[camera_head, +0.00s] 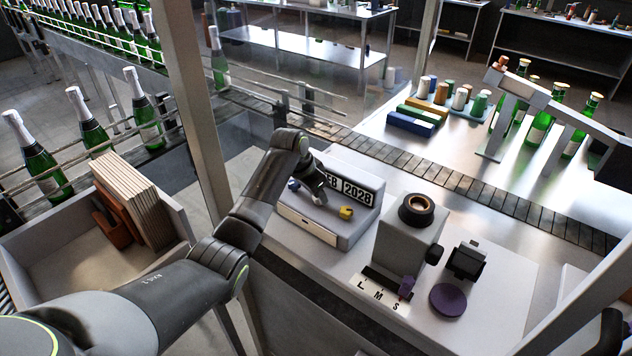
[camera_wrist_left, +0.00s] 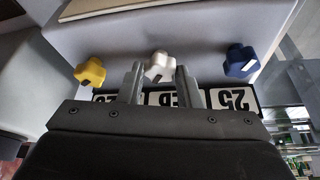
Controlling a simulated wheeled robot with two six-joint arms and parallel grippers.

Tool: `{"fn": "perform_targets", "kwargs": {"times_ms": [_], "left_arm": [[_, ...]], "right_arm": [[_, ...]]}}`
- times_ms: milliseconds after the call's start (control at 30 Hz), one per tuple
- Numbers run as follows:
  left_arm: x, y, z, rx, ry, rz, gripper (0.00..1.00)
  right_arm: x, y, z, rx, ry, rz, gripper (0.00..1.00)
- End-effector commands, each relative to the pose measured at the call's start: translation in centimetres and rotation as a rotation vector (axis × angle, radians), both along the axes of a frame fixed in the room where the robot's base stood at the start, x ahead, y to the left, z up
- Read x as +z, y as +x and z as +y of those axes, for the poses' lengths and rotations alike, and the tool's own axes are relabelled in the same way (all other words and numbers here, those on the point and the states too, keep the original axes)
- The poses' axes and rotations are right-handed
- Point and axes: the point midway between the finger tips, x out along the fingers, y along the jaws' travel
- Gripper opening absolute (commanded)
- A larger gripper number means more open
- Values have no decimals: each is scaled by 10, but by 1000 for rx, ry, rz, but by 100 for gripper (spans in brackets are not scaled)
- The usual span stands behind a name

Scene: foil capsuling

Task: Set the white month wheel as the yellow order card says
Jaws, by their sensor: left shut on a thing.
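The grey date box (camera_head: 335,232) stands on the bench, with black-on-white windows (camera_head: 357,191). In the left wrist view the windows are upside down, and the day window (camera_wrist_left: 234,99) reads 25. My left gripper (camera_head: 319,196) is shut on the white month wheel (camera_wrist_left: 158,66), one finger on each side. The blue wheel (camera_wrist_left: 240,61) and yellow wheel (camera_wrist_left: 90,72) sit either side, apart from the fingers. I cannot make out a yellow order card. My right gripper is out of view.
A grey block with a dark ring (camera_head: 416,210), a purple disc (camera_head: 448,299) and an L M S strip (camera_head: 378,294) stand to the right. A conveyor (camera_head: 450,180) runs behind. A crate (camera_head: 60,262) with boards is at left, near a frame post (camera_head: 197,100).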

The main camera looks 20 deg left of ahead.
Motion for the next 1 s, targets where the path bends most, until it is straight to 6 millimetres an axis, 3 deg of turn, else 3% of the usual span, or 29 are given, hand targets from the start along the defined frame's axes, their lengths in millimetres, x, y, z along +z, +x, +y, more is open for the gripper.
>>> {"fn": "perform_targets", "kwargs": {"times_ms": [100, 500, 533, 700, 1000], "left_arm": [[4, 0, -1, 58, 0, -1, 8], [1, 0, -1, 86, 0, -4, 8], [1, 0, -1, 86, 0, -4, 32], [1, 0, -1, 85, 0, -3, 53], [1, 0, 0, 85, 0, -3, 53]], "right_arm": [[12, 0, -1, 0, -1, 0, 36], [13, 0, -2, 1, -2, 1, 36], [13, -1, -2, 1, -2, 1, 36], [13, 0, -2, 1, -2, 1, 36], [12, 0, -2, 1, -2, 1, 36]]}}
